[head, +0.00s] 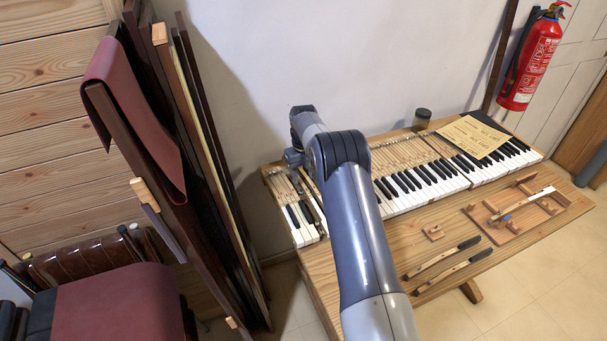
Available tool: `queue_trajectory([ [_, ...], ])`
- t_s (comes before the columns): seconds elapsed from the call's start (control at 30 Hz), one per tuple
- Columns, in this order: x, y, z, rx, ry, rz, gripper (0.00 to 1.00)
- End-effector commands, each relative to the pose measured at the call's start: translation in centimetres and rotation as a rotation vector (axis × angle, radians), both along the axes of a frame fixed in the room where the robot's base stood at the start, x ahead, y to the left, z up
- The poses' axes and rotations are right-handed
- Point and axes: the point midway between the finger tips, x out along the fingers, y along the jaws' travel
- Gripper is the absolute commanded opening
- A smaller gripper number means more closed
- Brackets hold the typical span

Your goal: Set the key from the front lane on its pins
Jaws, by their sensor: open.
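Two loose keys with pale wooden shafts and black ends lie side by side on the wooden table (345,280). The front key (456,269) is nearer the table's front edge. The rear key (434,261) lies just behind it. The keyboard (430,182) runs along the back of the table, and my arm crosses in front of its left part. Gaps between keys show near its left end, but the pins are too small to tell. My gripper (293,158) shows only in part above that left end. Its fingers are mostly hidden, and I see nothing held.
A wooden rack (507,228) with a white-topped key (524,204) across it stands at the right. A small wooden block (433,232) lies left of it. A dark jar (422,118) and a paper sheet (474,137) are at the back. Tall boards (197,150) lean at the left.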

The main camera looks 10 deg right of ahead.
Motion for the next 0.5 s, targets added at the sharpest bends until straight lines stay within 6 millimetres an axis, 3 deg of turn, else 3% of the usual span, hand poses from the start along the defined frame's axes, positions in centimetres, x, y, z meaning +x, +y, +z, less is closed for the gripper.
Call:
queue_trajectory([
  [0.5,0.0,0.0,4.4,0.000,-0.001,0.000,0.43],
])
